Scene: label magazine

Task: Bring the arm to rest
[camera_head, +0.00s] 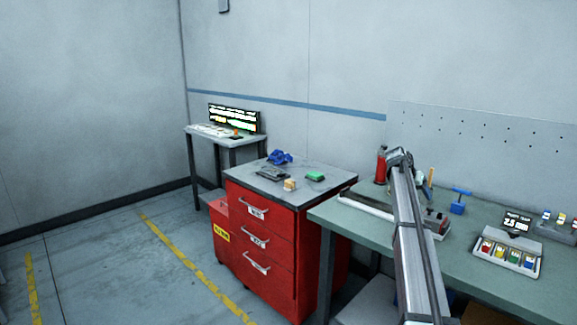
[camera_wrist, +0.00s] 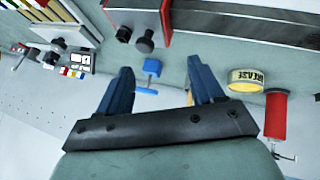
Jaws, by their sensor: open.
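My gripper (camera_wrist: 160,65) shows in the wrist view with its two dark blue fingers spread apart. Nothing is between the fingers close to them. A blue T-handled tool (camera_wrist: 152,68) appears in the background between the fingertips, and I see no contact with it. In the head view my arm reaches up over the green bench (camera_head: 370,228). I cannot clearly make out the fingers there.
The bench holds a red cylinder (camera_head: 381,166), the blue tool (camera_head: 457,207) and a tray of coloured pieces (camera_head: 506,262). A yellow grease tin (camera_wrist: 245,82) shows in the wrist view. A red drawer cabinet (camera_head: 270,250) stands left, with open floor beyond.

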